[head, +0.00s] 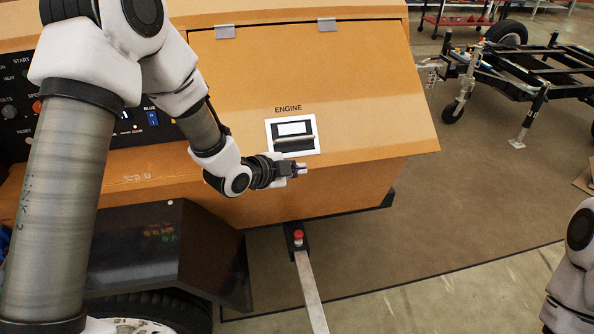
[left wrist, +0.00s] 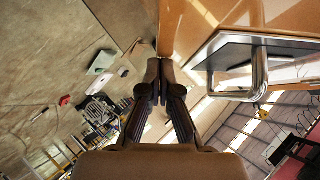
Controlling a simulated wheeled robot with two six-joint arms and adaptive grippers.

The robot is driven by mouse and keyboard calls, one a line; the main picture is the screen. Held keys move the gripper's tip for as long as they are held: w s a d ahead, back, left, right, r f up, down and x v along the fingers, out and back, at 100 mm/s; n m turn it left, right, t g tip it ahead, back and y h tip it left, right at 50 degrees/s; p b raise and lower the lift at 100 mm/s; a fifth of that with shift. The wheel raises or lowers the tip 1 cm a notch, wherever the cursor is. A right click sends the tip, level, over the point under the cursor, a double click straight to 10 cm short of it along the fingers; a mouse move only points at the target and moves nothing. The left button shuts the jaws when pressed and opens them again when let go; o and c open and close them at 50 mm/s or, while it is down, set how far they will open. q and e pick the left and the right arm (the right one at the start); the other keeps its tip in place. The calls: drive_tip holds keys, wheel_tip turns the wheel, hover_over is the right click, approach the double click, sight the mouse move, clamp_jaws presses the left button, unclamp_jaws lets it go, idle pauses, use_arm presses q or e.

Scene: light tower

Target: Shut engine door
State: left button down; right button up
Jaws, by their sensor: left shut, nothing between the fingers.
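The engine door (head: 350,80) is a large orange panel marked ENGINE, hung from two hinges along its top edge. Its lower edge stands out past the orange body below it, so it looks ajar; how wide the gap is I cannot tell. A latch handle (head: 293,136) in a white frame sits near its lower edge, and it also shows in the left wrist view (left wrist: 260,68). My left gripper (head: 303,168) is shut and empty, just below the latch by the door's lower edge. In the left wrist view its closed fingertips (left wrist: 160,68) are close to orange panel; contact is unclear. My right gripper is out of view.
A control panel (head: 22,108) is left of the door, partly behind my left arm. A dark fender (head: 160,245) and a bar with a red knob (head: 298,238) stick out below. A black trailer frame (head: 540,75) stands at the back right.

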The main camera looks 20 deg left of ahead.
use_arm(q)
drive_tip(key=w+a+f+m+t+y+b, duration=0.1)
drive_tip(key=w+a+f+m+t+b, duration=0.1)
drive_tip(key=w+a+f+b, duration=0.4)
drive_tip(key=w+f+t+b, duration=0.1)
drive_tip(key=w+f+b, duration=0.2)
drive_tip(key=b, duration=0.2)
drive_tip(key=shift+w+a, duration=0.3)
drive_tip(key=shift+w, duration=0.05)
drive_tip(key=shift+d, duration=0.1)
